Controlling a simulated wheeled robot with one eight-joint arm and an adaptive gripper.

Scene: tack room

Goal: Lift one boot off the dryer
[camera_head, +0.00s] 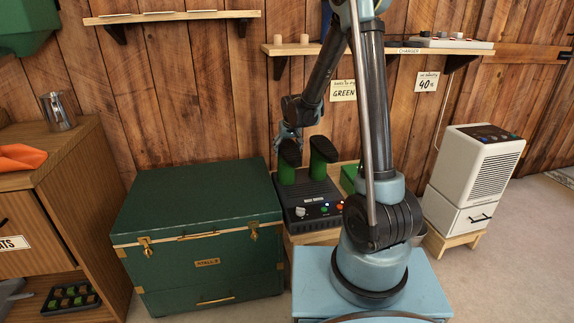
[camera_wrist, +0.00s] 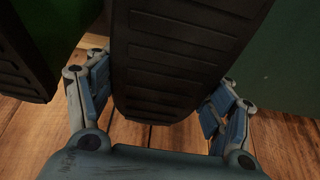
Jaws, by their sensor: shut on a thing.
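Two green boots with black soles stand upside down at the boot dryer (camera_head: 315,203), a dark box with coloured buttons on its front. My gripper (camera_head: 288,136) is at the sole end of the left boot (camera_head: 287,176). In the wrist view its fingers lie on both sides of the ridged black sole (camera_wrist: 180,60), shut on that boot. I cannot tell whether the boot is clear of the dryer. The right boot (camera_head: 319,170) stands close beside it, and part of it shows at the left of the wrist view (camera_wrist: 25,60).
A green chest (camera_head: 200,225) stands left of the dryer. A shelf (camera_head: 300,49) with small items runs along the plank wall above. A white dehumidifier (camera_head: 475,165) stands at right. A wooden cabinet (camera_head: 60,170) is at far left.

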